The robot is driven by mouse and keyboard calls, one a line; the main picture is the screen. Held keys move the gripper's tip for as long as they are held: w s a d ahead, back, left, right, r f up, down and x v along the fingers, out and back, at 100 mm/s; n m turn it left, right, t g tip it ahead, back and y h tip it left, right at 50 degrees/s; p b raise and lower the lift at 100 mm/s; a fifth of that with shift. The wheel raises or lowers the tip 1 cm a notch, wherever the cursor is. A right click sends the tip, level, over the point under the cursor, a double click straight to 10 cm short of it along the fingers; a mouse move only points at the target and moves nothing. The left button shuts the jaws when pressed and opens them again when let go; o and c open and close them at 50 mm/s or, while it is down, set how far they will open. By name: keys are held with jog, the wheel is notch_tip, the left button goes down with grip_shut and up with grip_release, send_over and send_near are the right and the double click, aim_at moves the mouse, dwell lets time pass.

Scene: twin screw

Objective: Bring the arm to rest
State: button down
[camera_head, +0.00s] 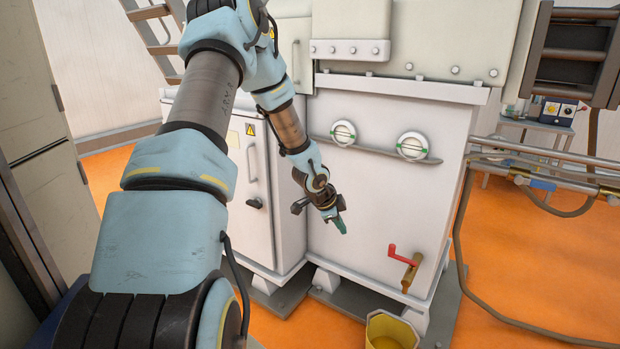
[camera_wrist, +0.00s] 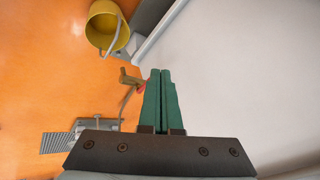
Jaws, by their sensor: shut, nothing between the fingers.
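My arm reaches from the lower left of the head view across to the front of a white machine cabinet (camera_head: 385,190). My gripper (camera_head: 342,227) is in front of the cabinet's lower face, pointing down and to the right. In the wrist view my gripper (camera_wrist: 162,72) shows two green fingers side by side, pressed together with nothing between them. Whether the fingertips touch the cabinet, I cannot tell.
A brass valve with a red handle (camera_head: 405,258) sticks out low on the cabinet. A yellow bucket (camera_head: 391,332) stands on the orange floor below it. Two round knobs (camera_head: 411,146) are on the cabinet face. Pipes and a hose (camera_head: 460,250) lie to the right.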

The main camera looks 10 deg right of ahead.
jog(key=s+a+r+n+y, duration=0.35)
jog(key=a+r, duration=0.25)
jog(key=a, duration=0.3)
jog(key=s+a+r+n+g+y, duration=0.1)
jog(key=s+a+r+n, duration=0.4)
jog(key=s+a+n, duration=0.3)
jog(key=s+a+r+n+g, duration=0.1)
jog(key=s+a+r+n, duration=0.55)
jog(key=s, duration=0.35)
notch_tip(320, 180, up, 20)
jog(key=p, duration=2.1)
jog(key=shift+w+d+f, duration=0.25)
jog(key=shift+d, duration=0.1)
